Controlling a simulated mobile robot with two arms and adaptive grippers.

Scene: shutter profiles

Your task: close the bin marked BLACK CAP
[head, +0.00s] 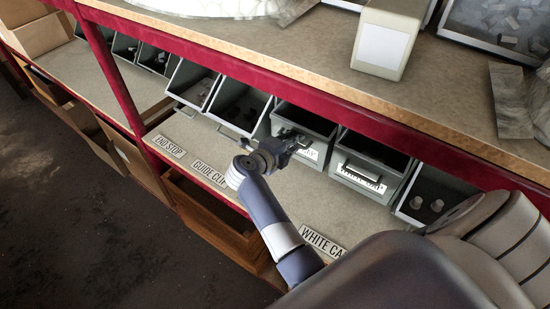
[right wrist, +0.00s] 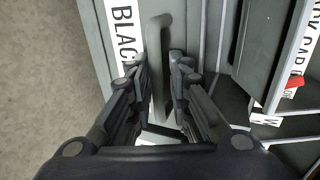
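The bin marked BLACK CAP (head: 305,120) stands under the red shelf edge in the head view, its dark inside showing at the top. Its label (head: 309,154) is partly hidden by my right gripper. In the right wrist view the label (right wrist: 124,32) shows the word BLACK, and the bin's upright-looking grey handle (right wrist: 158,40) runs between my fingers. My right gripper (head: 290,138) is at the bin's front; in the right wrist view its fingers (right wrist: 159,68) close narrowly on both sides of the handle. My left gripper is not in view.
A grey labelled bin (head: 368,165) stands close to the right. Open bins (head: 193,84) stand to the left. The lower shelf (head: 225,160) has flat labels END STOP, GUIDE CLIP and WHITE CAP and is otherwise clear in front. The red beam (head: 350,115) runs above the bins.

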